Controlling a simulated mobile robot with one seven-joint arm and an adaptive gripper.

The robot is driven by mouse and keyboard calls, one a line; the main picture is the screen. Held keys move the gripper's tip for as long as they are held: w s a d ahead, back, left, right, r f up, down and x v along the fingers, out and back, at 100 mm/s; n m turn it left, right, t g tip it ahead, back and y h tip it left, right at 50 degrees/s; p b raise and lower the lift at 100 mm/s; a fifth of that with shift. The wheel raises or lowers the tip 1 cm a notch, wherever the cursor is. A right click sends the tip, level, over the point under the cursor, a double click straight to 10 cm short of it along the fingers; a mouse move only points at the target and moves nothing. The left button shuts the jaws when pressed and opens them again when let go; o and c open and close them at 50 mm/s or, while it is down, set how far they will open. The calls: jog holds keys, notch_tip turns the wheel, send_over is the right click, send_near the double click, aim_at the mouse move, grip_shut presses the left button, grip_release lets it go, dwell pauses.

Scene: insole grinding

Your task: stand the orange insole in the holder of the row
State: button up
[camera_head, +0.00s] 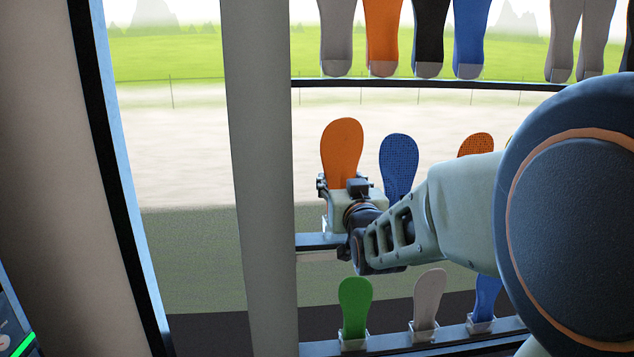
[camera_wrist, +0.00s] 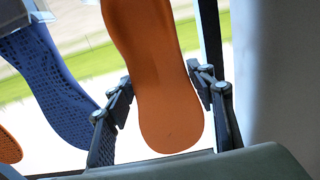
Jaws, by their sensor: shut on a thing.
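The orange insole (camera_head: 341,150) stands upright at the left end of the middle row, broad end up. It also shows in the wrist view (camera_wrist: 160,95), between the two fingers. My gripper (camera_head: 345,187) is shut on it; the fingers (camera_wrist: 161,78) lie along its two side edges. The middle row's rail (camera_head: 318,241) passes below and behind my gripper. A bit of a pale holder (camera_head: 325,224) shows under the insole. My wrist hides most of the insole's lower end, so I cannot tell how deep it sits in the holder.
A blue perforated insole (camera_head: 399,160) stands close to the right, also in the wrist view (camera_wrist: 52,85). An orange dotted insole (camera_head: 476,145) is further right. A grey post (camera_head: 262,180) stands left.

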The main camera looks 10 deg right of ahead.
jog(key=shift+f+b, duration=1.45)
jog(key=shift+b, duration=0.85)
dwell(0.5)
jog(key=o, duration=1.2)
